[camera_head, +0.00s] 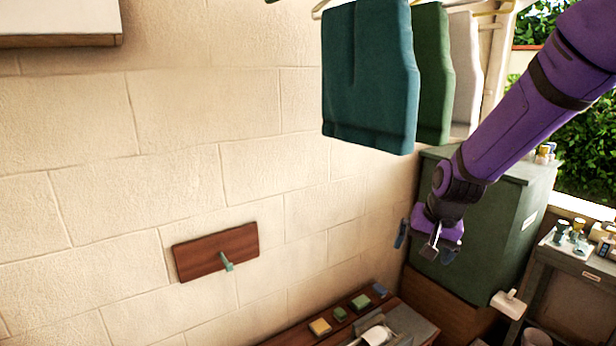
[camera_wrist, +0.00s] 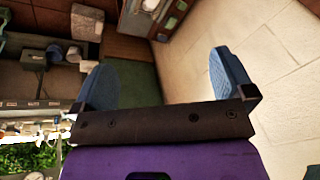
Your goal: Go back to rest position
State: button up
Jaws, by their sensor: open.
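My gripper (camera_head: 424,243) hangs at the end of my purple arm, on the right side of the head view. It is in front of the green cabinet and below the hanging cloths. In the wrist view my gripper (camera_wrist: 165,85) has its two blue fingers wide apart, with nothing between them. It is open and empty, and it appears to touch nothing.
Teal (camera_head: 370,80), green (camera_head: 432,75) and white cloths hang above my gripper. A green cabinet (camera_head: 520,215) stands behind it. A wooden board with a peg (camera_head: 215,252) is on the block wall. A ledge holds several small blocks (camera_head: 340,313). A cluttered side table (camera_head: 575,265) stands right.

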jog(key=s+d+r+n+t, duration=0.1)
jog(key=s+d+r+n, duration=0.15)
jog(key=s+r, duration=0.9)
jog(key=s+d+r, duration=0.1)
jog(key=s+r, duration=0.2)
jog(key=s, duration=0.4)
jog(key=s+d+r+n+t+h, duration=0.1)
jog(key=s+d+r, duration=0.1)
jog(key=s, duration=0.6)
jog(key=shift+r, duration=0.45)
